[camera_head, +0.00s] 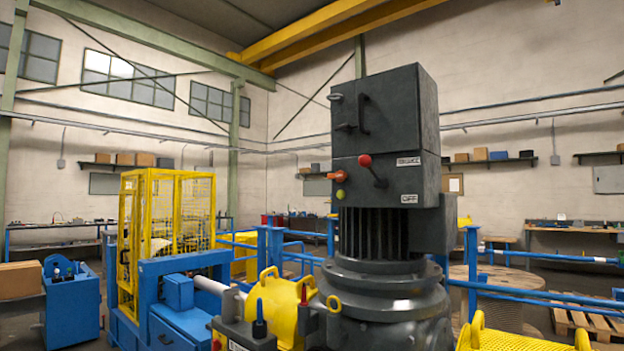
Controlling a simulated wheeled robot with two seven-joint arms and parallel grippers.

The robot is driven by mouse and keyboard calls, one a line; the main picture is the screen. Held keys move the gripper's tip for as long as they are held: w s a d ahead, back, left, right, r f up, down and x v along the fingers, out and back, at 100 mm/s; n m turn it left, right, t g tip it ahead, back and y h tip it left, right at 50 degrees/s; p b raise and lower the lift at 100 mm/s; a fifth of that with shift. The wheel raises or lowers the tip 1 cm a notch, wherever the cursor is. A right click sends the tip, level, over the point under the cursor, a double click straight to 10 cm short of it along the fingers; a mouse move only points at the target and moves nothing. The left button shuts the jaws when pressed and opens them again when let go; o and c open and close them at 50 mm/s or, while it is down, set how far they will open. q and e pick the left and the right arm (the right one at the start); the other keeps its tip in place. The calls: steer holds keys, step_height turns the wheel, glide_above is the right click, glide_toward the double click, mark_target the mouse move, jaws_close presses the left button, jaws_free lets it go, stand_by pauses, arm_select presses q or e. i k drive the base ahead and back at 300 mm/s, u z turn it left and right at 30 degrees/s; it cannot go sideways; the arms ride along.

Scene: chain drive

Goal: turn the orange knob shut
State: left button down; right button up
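The orange knob (337,176) sits on the left part of the dark grey control box (385,120), above the finned motor housing. A yellow-green button (341,194) is just below it. A lever with a red ball (365,160) is to its right, beside small white labels, the lower one reading "OFF". A black handle (362,114) and a small latch are on the upper door, which looks closed. Neither of my grippers shows in the head view.
A blue machine with a yellow mesh cage (165,215) stands to the left. Yellow guards (280,305) and blue rails (540,290) surround the motor's base. A wooden spool (500,290) and a pallet stand at right. The air before the box's face looks clear.

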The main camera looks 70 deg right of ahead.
mark_target(341, 177)
steer(key=z, duration=0.8)
steer(key=i, duration=1.3)
steer(key=z, duration=1.05)
